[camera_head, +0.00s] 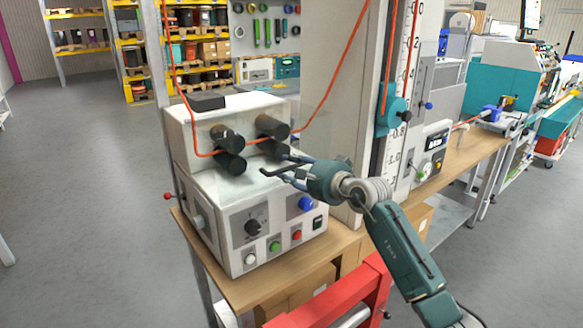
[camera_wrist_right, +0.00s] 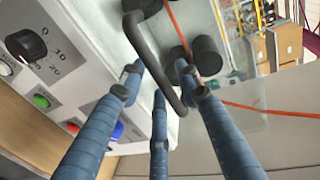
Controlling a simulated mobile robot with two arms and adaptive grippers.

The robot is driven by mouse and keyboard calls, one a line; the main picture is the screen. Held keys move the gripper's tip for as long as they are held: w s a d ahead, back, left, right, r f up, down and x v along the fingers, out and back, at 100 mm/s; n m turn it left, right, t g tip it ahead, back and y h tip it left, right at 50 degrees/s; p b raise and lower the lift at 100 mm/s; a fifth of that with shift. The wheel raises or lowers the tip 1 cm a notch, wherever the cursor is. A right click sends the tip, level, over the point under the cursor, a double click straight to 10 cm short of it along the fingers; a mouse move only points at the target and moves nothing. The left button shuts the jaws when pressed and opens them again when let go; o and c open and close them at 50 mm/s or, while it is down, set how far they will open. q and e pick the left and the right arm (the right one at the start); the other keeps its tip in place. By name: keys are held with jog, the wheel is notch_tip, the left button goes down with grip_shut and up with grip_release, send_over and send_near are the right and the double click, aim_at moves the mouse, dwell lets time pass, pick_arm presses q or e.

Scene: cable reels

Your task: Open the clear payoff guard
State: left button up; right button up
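The clear payoff guard (camera_head: 313,135) is a faint see-through pane in front of the black rollers on the white payoff machine (camera_head: 225,205); its outline is hard to make out. A dark bent bar handle (camera_head: 279,170) sticks out in front of the rollers and shows large in the right wrist view (camera_wrist_right: 153,58). My right gripper (camera_head: 287,168) is at this handle. In the wrist view its blue fingers (camera_wrist_right: 160,80) are spread, with the handle running between them. I cannot tell whether any finger touches it. My left gripper is out of view.
An orange cable (camera_head: 345,60) runs over the black rollers (camera_head: 228,150) and up. The front panel carries a dial and coloured buttons (camera_head: 275,246). A tall white column with a scale (camera_head: 400,60) stands right of the machine. A red frame (camera_head: 335,300) is in front.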

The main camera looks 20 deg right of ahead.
grip_shut()
jog(key=shift+r, duration=0.1)
